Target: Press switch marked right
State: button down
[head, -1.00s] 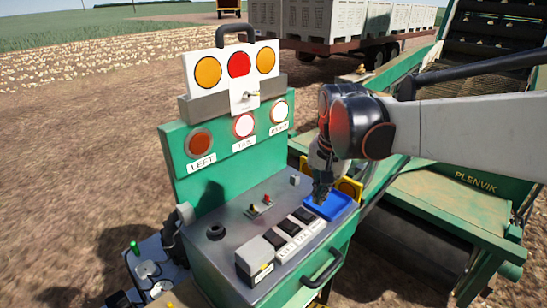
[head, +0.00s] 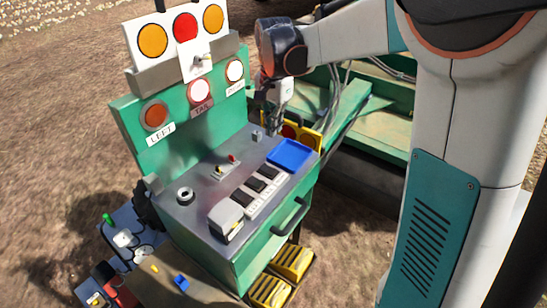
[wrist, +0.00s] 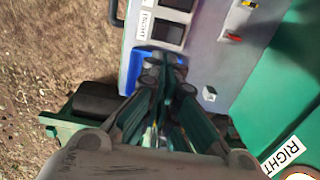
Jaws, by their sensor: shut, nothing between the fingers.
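The switch marked RIGHT (wrist: 168,35) is a dark rocker beside a white RIGHT label (wrist: 146,22) in the wrist view. In the head view it appears to be the dark rocker (head: 268,172) at the end of the row nearest the blue tray (head: 290,153). The blue tray also shows in the wrist view (wrist: 136,68), partly hidden by my fingers. My gripper (head: 272,132) is behind the tray, by the right end of the green back panel (head: 185,135). In the wrist view my gripper (wrist: 166,72) is shut and empty, apart from the switch.
Two more rockers (head: 254,185) continue the row, with a grey box (head: 226,218) at its near end. Small toggles (head: 226,165), a round knob (head: 185,194) and a small grey block (head: 257,135) stand on the console. A black handle (head: 290,216) juts from its front.

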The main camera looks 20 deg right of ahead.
aim_at(273, 167)
notch_tip(273, 167, down, 14)
dwell(0.6)
jog(key=shift+s+d+f+b, duration=0.1)
jog(key=shift+f+b, duration=0.35)
jog(key=shift+b, duration=0.25)
jog(key=shift+s+r+t, duration=0.1)
jog(key=shift+r+t, duration=0.05)
jog(key=shift+t, duration=0.15)
jog(key=shift+w, duration=0.2)
jog(key=shift+w+a+r, duration=0.25)
jog(key=shift+w+a, duration=0.25)
notch_tip(273, 167, up, 14)
jog(key=s+d+p, duration=0.1)
jog(key=p, duration=0.1)
jog(key=shift+s+d, duration=0.15)
jog(key=shift+s, duration=0.25)
